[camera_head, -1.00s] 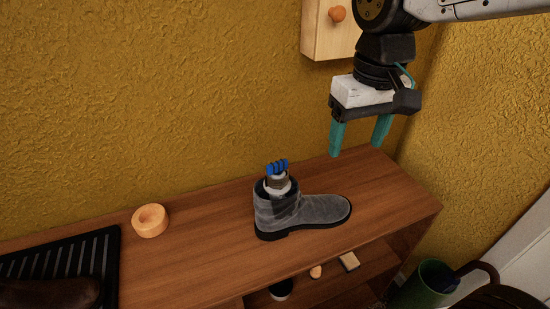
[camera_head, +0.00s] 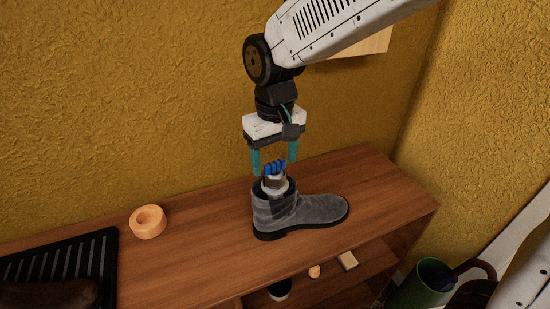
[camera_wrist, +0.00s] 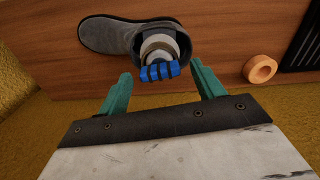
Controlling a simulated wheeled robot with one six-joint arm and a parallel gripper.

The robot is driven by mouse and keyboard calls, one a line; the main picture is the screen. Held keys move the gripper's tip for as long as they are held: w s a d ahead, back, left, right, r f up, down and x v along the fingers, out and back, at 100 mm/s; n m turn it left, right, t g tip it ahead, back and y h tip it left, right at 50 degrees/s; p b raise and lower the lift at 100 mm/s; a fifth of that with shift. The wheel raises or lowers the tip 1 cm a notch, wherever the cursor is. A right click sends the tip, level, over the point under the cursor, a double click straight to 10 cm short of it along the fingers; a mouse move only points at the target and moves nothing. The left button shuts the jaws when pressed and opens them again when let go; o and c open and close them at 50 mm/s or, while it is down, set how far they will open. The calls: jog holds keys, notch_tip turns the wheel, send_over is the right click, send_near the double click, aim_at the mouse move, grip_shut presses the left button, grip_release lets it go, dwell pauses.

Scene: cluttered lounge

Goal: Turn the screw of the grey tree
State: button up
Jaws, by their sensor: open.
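A grey ankle boot (camera_head: 315,209) stands on the wooden shelf top, toe to the right, with a shoe tree in its opening. The tree's pale and grey body (camera_head: 274,184) carries a blue ribbed screw knob (camera_head: 274,168) on top. My gripper (camera_head: 274,167) has teal fingers and is open and empty. It points down, just above and around the level of the knob. In the wrist view the blue knob (camera_wrist: 160,72) lies ahead of and between the open fingertips (camera_wrist: 160,72), and the boot (camera_wrist: 108,34) extends to the left. I cannot tell whether either finger touches the knob.
A round wooden ring (camera_head: 148,221) and a black ridged tray (camera_head: 108,255) with a brown item sit left on the shelf top (camera_head: 200,260). A textured yellow wall stands close behind. A green bin (camera_head: 430,285) is at lower right. The shelf top right of the boot is clear.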

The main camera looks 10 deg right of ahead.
jog(key=shift+f, duration=0.3)
jog(key=c, duration=1)
jog(key=shift+m, duration=2.9)
